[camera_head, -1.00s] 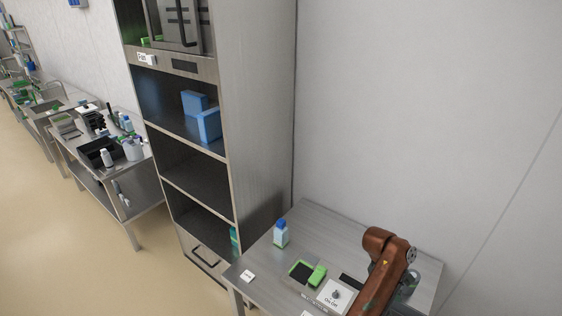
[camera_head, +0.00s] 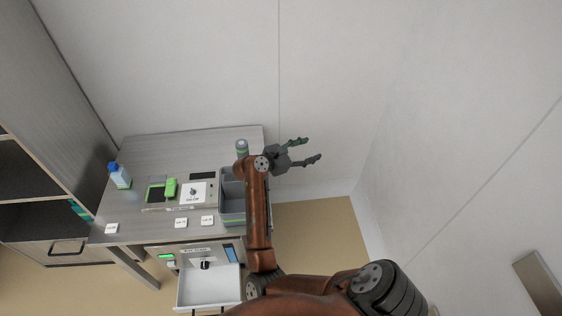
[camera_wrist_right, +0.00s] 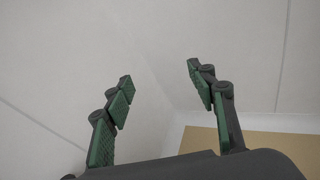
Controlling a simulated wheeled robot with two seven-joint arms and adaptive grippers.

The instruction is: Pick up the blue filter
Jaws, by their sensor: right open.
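A small flat blue piece (camera_head: 229,253) shows on the front of the grey unit under the table, at its right end; I cannot tell whether it is the blue filter. My right gripper (camera_head: 311,150) is open and empty, in the air right of the table and in front of the wall, above and right of the blue piece and well apart from it. In the right wrist view its two fingers (camera_wrist_right: 158,75) are spread with only wall and some floor beyond. My left gripper is not in view.
On the table (camera_head: 150,225) are a blue-capped bottle (camera_head: 120,177), a green-and-black device (camera_head: 157,192), a white knob panel (camera_head: 194,193) and a grey bin (camera_head: 232,219), partly behind my right arm. A white drawer (camera_head: 208,286) stands open below. Shelves (camera_head: 30,190) stand at left.

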